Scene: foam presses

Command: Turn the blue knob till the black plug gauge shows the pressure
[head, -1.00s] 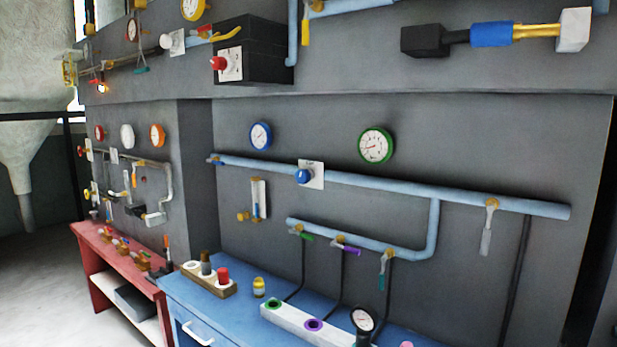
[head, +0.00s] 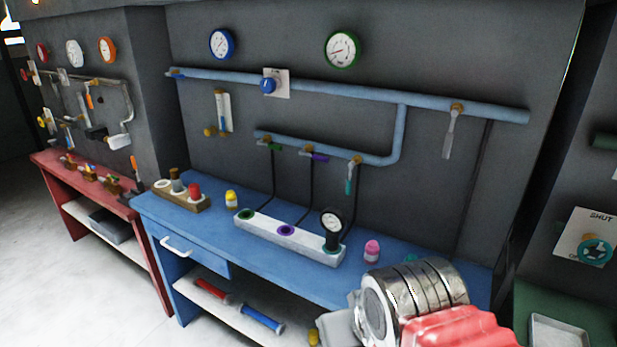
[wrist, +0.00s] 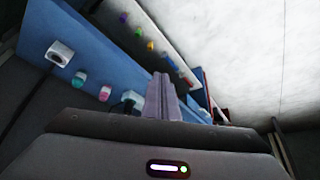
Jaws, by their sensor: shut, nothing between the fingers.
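The blue knob (head: 268,86) sits on a white plate on the upper light-blue pipe in the head view, below and between two wall gauges. The black plug gauge (head: 332,224) stands upright at the right end of the white socket block (head: 290,238) on the blue bench. Its dial is pale, and its needle is too small to read. My gripper (wrist: 160,80) shows in the wrist view with its fingers together and empty, away from the knob. The knob cannot be made out in the wrist view. My arm fills the lower right of the head view.
A blue-rimmed gauge (head: 222,44) and a green-rimmed gauge (head: 342,49) hang on the wall. Hanging valve handles line the lower pipe (head: 330,150). A pink bottle (head: 372,251) and a yellow bottle (head: 231,200) stand on the blue bench (head: 180,212). A red bench (head: 90,190) is at left.

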